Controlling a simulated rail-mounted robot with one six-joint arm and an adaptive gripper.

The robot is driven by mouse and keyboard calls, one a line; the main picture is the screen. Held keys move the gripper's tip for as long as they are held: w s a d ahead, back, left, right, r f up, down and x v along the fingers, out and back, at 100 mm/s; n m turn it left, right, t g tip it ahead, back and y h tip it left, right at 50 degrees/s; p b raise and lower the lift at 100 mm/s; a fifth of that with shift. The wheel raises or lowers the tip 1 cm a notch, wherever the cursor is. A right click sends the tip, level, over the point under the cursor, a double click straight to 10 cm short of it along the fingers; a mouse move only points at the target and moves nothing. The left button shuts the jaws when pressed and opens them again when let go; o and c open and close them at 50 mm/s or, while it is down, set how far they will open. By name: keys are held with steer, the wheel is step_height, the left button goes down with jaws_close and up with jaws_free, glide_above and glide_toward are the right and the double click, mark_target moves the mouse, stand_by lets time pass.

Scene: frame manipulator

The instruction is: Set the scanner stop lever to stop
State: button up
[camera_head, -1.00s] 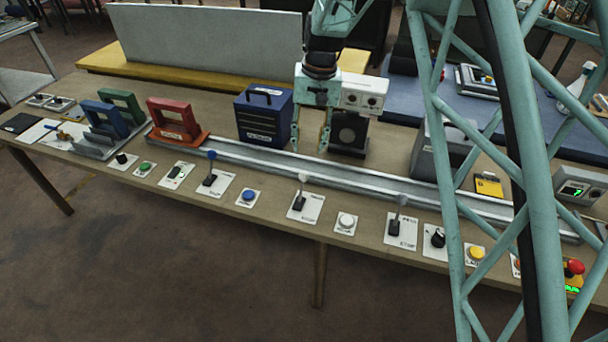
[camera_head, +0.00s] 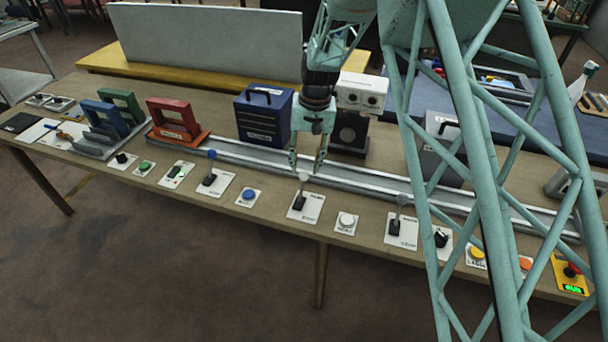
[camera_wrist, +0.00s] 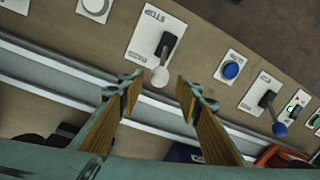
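A lever with a pale round knob (camera_head: 303,177) stands on a white plate (camera_head: 313,204) near the front of the table. It also shows in the wrist view (camera_wrist: 160,76), its black base on the plate and its knob towards the rail. Plate lettering is too small to read surely, so I cannot confirm that this is the scanner stop lever. My gripper (camera_head: 306,170) is open, pointing down near this lever. In the wrist view the fingertips (camera_wrist: 155,78) appear either side of the knob with gaps; nothing is held.
A blue-knobbed lever (camera_head: 211,155) and a blue button (camera_head: 248,195) are on one side, a white button (camera_head: 346,220) and another lever (camera_head: 402,200) on the other. A metal rail (camera_head: 360,190) runs behind. A blue box (camera_head: 263,116) and a red frame (camera_head: 172,118) stand beyond.

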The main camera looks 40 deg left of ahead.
mark_target(304, 171)
steer(key=shift+s+a+f, duration=0.1)
steer(key=shift+f, duration=1.05)
steer(key=shift+s+a+f, duration=0.1)
steer(key=shift+f, duration=1)
jaws_close()
